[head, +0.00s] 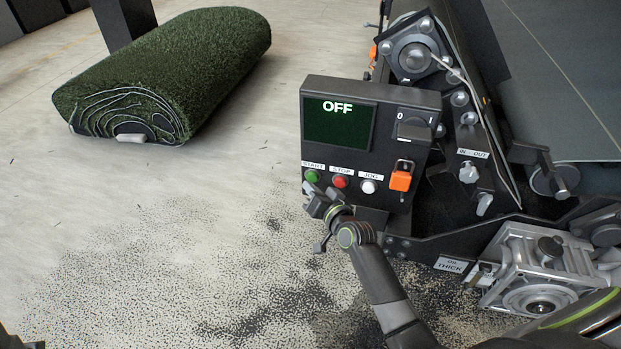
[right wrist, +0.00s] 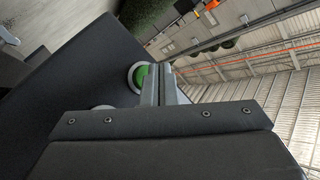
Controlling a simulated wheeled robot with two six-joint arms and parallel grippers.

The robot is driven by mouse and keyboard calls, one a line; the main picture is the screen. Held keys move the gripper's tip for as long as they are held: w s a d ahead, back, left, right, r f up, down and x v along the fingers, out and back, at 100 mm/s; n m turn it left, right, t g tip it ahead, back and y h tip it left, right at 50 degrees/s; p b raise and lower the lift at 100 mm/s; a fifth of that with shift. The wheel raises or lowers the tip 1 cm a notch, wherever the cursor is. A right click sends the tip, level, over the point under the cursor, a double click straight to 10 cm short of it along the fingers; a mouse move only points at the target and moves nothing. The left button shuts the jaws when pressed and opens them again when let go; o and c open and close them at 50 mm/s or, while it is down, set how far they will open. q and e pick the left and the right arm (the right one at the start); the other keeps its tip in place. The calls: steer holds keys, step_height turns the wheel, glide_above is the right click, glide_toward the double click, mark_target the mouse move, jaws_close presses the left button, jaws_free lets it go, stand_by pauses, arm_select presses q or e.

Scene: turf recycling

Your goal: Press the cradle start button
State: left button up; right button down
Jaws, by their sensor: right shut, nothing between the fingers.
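The control panel (head: 371,140) stands at the centre of the head view, with its screen (head: 338,121) reading OFF. The green START button (head: 312,176) is at its lower left, beside the red STOP button (head: 340,182) and a white JOG button (head: 369,186). My right gripper (head: 309,190) is shut and empty just below the green button. In the right wrist view the green button (right wrist: 145,77) is right beside the closed fingertips (right wrist: 161,72), which partly cover it. I cannot tell whether they touch.
A rolled piece of green turf (head: 170,75) lies on the floor at the upper left. An orange switch cover (head: 401,178) sits at the panel's lower right. Machine parts and a gearbox (head: 537,275) fill the right side.

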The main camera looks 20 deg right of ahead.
steer(key=shift+s+a, duration=0.1)
steer(key=shift+s, duration=0.05)
steer(key=shift+s+a, duration=0.55)
steer(key=shift+s, duration=0.25)
steer(key=shift+s+a, duration=0.55)
steer(key=shift+s, duration=0.3)
steer(key=shift+s+a, duration=0.55)
steer(key=shift+s, duration=0.25)
